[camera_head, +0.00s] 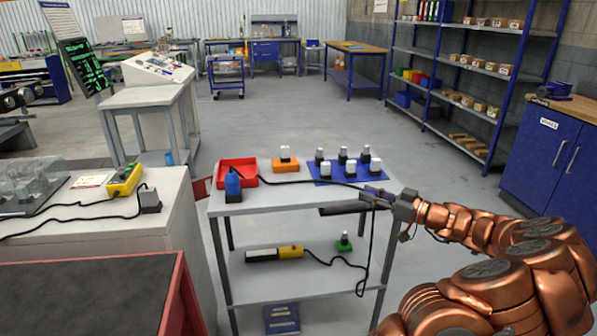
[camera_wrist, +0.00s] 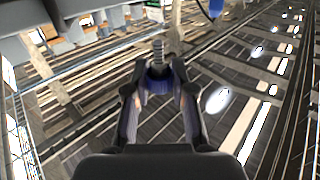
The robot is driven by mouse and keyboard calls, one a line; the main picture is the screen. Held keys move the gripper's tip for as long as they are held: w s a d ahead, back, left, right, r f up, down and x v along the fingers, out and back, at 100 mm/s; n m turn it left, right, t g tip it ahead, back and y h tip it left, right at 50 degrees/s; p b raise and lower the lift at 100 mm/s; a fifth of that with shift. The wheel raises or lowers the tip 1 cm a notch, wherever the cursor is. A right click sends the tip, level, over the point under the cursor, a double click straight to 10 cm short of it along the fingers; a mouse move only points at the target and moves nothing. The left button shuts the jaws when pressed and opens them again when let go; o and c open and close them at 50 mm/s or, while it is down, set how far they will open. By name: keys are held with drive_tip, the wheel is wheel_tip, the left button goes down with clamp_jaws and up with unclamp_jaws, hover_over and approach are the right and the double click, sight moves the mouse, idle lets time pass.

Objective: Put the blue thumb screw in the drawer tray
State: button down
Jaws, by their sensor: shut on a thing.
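The blue thumb screw (camera_wrist: 158,84) sits between the fingertips of my gripper (camera_wrist: 160,82) in the wrist view, with its grey threaded shank pointing away from the palm. My gripper is shut on its blue head. In the head view my gripper (camera_head: 380,195) is at the right front edge of the grey runout table, and the screw is too small there to make out clearly. A red open tray (camera_head: 250,181) stands at the table's back left, well left of my gripper. I cannot tell for sure whether it is the drawer tray.
A blue bottle-like thing (camera_head: 232,184) stands at the red tray's front. An orange block (camera_head: 285,165) and a blue mat (camera_head: 322,180) with several grey-and-white pieces lie behind my gripper. A dark cable crosses the tabletop. The lower shelf (camera_head: 270,284) holds a yellow-and-black tool (camera_head: 275,254).

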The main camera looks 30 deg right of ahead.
drive_tip(key=shift+d+r, duration=0.15)
drive_tip(key=shift+d, duration=0.45)
drive_tip(key=p, duration=0.4)
hover_over(319, 190)
drive_tip(key=shift+s+a, duration=0.1)
drive_tip(key=shift+s, duration=0.05)
drive_tip(key=shift+f, duration=0.7)
drive_tip(key=shift+f+b, duration=0.25)
drive_tip(key=shift+b, duration=0.05)
drive_tip(key=c, duration=1)
unclamp_jaws()
